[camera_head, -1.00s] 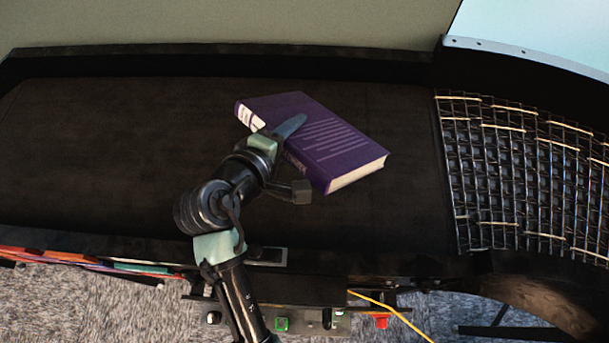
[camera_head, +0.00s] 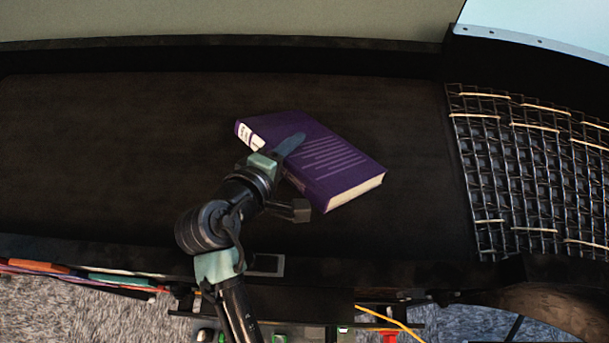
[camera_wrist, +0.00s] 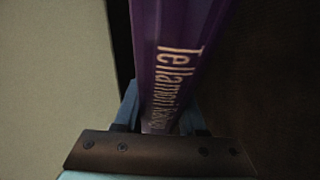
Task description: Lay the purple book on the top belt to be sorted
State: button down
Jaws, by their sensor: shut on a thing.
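The purple book (camera_head: 325,160) shows over the dark top belt (camera_head: 120,150) in the head view, its cover facing up and its white page edge toward the lower right. My gripper (camera_head: 283,153) is shut on the book near its spine, with one finger lying across the cover. In the wrist view the book's spine with its lettering (camera_wrist: 170,70) stands between the two fingers of my gripper (camera_wrist: 163,125). The lower finger is hidden under the book in the head view. I cannot tell whether the book touches the belt.
A roller section with a metal grid (camera_head: 530,170) adjoins the belt on the right. A dark raised wall (camera_head: 220,57) runs along the back. Coloured books or folders (camera_head: 80,275) lie below the front edge at left. The belt around the book is clear.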

jog(key=c, duration=0.6)
grip_release()
jog(key=shift+c, duration=0.2)
jog(key=p+v, duration=0.5)
jog(key=v, duration=0.3)
notch_tip(320, 180, up, 7)
jog(key=s+a+p, duration=0.1)
jog(key=s+p, duration=0.1)
jog(key=p, duration=0.5)
jog(key=shift+s+r+p, duration=0.2)
jog(key=shift+s+p, duration=0.05)
jog(key=shift+p, duration=0.15)
jog(key=shift+a, duration=0.1)
